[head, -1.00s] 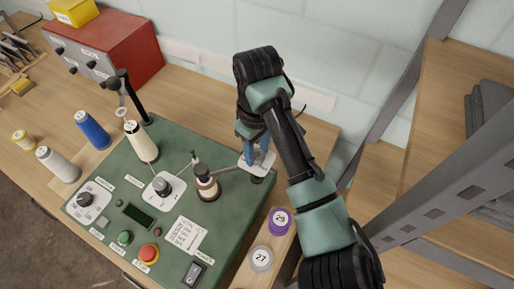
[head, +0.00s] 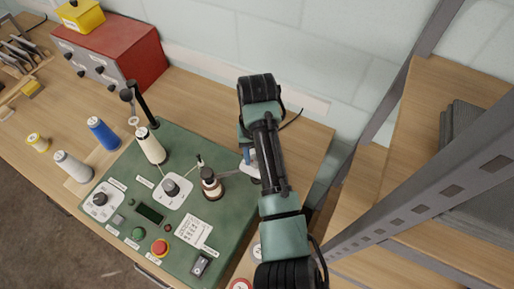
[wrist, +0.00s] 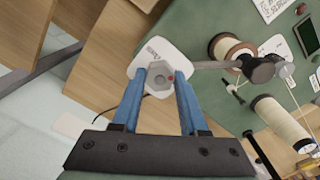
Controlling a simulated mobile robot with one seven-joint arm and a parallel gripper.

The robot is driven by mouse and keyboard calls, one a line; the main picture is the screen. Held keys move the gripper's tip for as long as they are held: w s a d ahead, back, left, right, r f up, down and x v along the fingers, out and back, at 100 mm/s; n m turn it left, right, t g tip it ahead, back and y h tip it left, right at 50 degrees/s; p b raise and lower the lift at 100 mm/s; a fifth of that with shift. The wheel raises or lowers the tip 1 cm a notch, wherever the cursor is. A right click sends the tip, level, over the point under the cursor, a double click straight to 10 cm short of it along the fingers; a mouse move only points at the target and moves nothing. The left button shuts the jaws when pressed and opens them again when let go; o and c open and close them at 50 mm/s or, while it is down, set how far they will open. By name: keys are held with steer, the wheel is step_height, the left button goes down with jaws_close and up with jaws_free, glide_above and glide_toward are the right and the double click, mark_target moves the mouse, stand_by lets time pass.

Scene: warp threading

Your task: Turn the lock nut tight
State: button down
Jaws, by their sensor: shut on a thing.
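The lock nut is a grey hexagonal nut (wrist: 158,77) with a red mark on its right side, seen in the wrist view over a white plate (wrist: 150,53). My gripper (wrist: 160,82) is shut on it, with a blue finger on either side. A grey metal arm (wrist: 212,64) runs from beside the nut towards a brown and cream spool (wrist: 232,50). In the head view my arm hides the nut. Only a bit of the blue fingers and the white plate (head: 246,170) shows there.
The green machine panel (head: 172,245) carries a cream cone of thread (head: 150,147), knobs and a red button (head: 160,247). Blue (head: 103,134) and white (head: 73,168) cones stand on the bench to the left. A metal shelf upright (head: 440,205) is close on the right.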

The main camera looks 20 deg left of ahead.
steer(key=shift+m+p, duration=1.2)
steer(key=shift+m, duration=0.8)
steer(key=shift+c, duration=2.2)
jaws_free()
step_height(320, 180, up, 13)
steer(key=p, duration=0.3)
steer(key=shift+p, duration=0.35)
